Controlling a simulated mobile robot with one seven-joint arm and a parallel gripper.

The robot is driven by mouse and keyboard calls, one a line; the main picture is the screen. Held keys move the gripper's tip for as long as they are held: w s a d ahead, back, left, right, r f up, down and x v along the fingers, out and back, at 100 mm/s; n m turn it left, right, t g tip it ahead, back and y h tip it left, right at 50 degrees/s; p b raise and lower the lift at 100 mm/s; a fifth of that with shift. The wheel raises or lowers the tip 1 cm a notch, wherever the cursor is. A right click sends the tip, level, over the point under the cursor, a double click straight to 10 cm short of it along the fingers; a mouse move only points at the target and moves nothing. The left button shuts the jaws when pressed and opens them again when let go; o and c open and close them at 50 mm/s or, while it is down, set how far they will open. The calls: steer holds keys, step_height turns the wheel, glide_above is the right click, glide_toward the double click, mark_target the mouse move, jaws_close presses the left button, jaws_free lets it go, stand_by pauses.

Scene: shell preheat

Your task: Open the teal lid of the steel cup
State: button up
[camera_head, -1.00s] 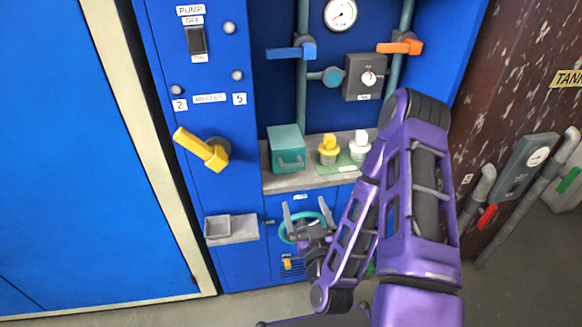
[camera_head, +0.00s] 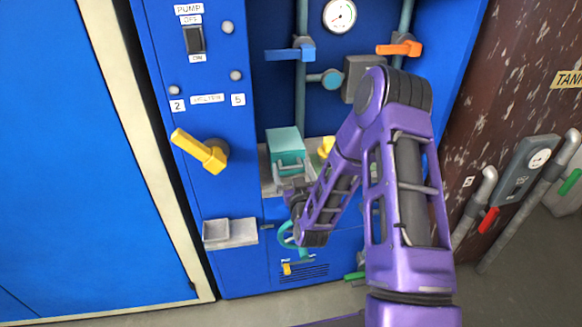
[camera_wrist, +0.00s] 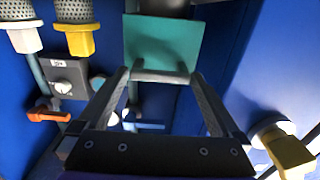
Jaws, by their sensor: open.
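The teal lid (camera_head: 286,141) shows in the head view as a square teal block on the grey shelf, its front partly hidden by my gripper. In the wrist view the teal lid (camera_wrist: 163,40) is a flat panel at top centre with a grey bar handle (camera_wrist: 160,77) along its lower edge. A dark grey body (camera_wrist: 170,4) shows behind it, cut off by the frame; I cannot make out a steel cup clearly. My gripper (camera_wrist: 162,76) is open, its two fingertips near the ends of the handle; contact cannot be told. It also shows in the head view (camera_head: 291,179).
A yellow lever (camera_head: 200,152) sticks out from the panel at left, above a small grey tray (camera_head: 230,232). A yellow-topped shaker (camera_head: 326,146) stands right of the lid, partly behind my arm. Blue (camera_head: 292,53) and orange (camera_head: 400,49) valve handles are above.

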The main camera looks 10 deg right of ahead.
steer(key=shift+w, duration=0.6)
steer(key=shift+r, duration=0.1)
jaws_close()
